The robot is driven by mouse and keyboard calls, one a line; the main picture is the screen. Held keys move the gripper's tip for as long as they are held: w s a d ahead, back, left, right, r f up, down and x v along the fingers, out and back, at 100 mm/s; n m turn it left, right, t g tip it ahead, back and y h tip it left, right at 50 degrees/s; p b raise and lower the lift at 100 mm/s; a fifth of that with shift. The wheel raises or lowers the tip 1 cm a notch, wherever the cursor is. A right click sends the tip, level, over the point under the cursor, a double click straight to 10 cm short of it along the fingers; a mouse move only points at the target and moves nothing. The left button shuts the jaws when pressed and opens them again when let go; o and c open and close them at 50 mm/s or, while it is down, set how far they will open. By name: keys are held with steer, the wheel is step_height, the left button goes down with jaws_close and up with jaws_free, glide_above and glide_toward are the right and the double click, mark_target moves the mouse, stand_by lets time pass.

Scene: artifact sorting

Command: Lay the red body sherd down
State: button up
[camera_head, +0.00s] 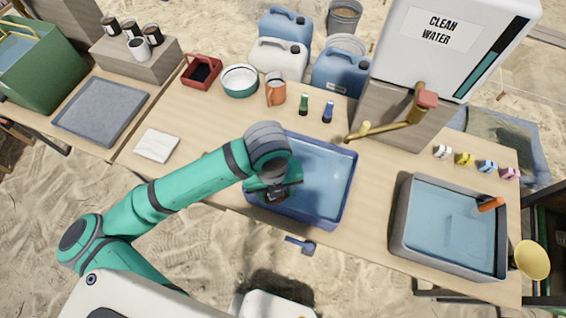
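I cannot make out a red body sherd anywhere in the head view. My gripper (275,196) is over the left part of the blue basin (350,199), which holds water. My gripper points down and is small and dark here; the wrist above it covers most of it. I cannot tell whether its fingers are open or shut, or whether they hold anything. My arm hides part of the table and the basin's left side.
A grey basin (398,222) with water and an orange item (491,204) stands right. A grey tray (100,108) lies left, near a folded white cloth (157,145). A water tank (455,40) with a brass tap (385,129) stands behind. Bare tabletop lies between the basins.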

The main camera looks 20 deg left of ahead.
steer(key=w+a+f, duration=0.1)
steer(key=w+f, duration=0.2)
steer(key=w, duration=0.1)
steer(key=w+a+f, duration=0.1)
steer(key=w+f, duration=0.2)
steer(key=w, duration=0.1)
steer(key=w+a+f, duration=0.1)
steer(key=w+f, duration=0.2)
steer(key=w, duration=0.1)
steer(key=shift+w, duration=0.15)
steer(key=shift+w+f, duration=0.2)
steer(key=shift+f, duration=1.65)
steer(key=shift+f, duration=0.1)
steer(key=o, duration=1)
steer(key=r, duration=1.2)
steer(key=shift+a+r, duration=0.15)
steer(key=shift+a, duration=0.05)
